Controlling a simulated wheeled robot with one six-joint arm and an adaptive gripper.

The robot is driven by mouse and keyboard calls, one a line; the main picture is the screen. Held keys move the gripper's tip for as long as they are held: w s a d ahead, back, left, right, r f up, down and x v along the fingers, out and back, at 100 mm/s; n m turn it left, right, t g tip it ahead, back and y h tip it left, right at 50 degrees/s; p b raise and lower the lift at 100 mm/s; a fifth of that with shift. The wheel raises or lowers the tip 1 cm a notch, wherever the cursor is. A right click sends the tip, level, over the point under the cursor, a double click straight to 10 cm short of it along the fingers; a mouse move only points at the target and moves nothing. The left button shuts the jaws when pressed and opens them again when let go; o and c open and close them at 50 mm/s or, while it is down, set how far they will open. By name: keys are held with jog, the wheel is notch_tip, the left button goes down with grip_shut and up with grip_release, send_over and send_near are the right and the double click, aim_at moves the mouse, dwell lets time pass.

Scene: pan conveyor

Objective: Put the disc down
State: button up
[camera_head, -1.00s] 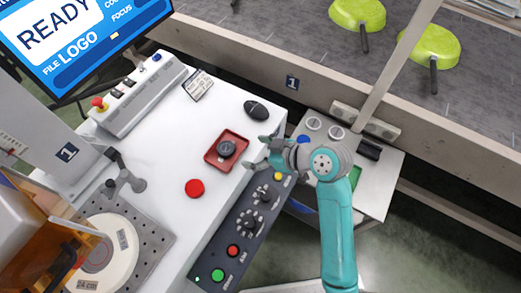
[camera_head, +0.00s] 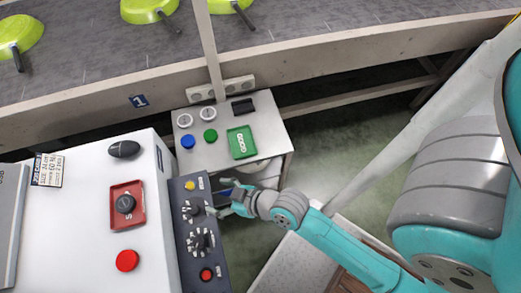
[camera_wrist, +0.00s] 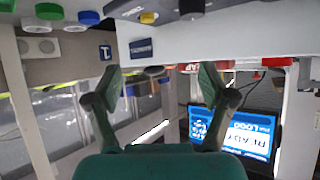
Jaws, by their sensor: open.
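My gripper (camera_head: 222,203) is open and empty in the head view, beside the right edge of the dark control panel and in front of the small side table. In the wrist view its two fingers (camera_wrist: 162,82) are spread wide with nothing between them. No disc shows in either view now.
The dark control panel (camera_head: 183,233) has knobs and buttons. The side table (camera_head: 214,153) holds a green tray (camera_head: 236,153). Green pans (camera_head: 148,9) lie on the conveyor behind.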

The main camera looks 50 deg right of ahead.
jog(key=s+d+r+m+t+h, duration=0.1)
jog(key=s+d+r, duration=0.1)
jog(key=s, duration=0.4)
jog(key=s+d+r+m+t+h, duration=0.1)
jog(key=s+r, duration=0.3)
jog(key=s, duration=0.3)
jog(key=s+d+r+t+h, duration=0.1)
jog(key=s+d+r, duration=0.1)
jog(key=s+r, duration=0.2)
jog(key=s, duration=0.3)
jog(key=shift+d+m+t, duration=0.3)
jog(key=shift+d+m, duration=0.05)
jog(key=shift+m, duration=0.05)
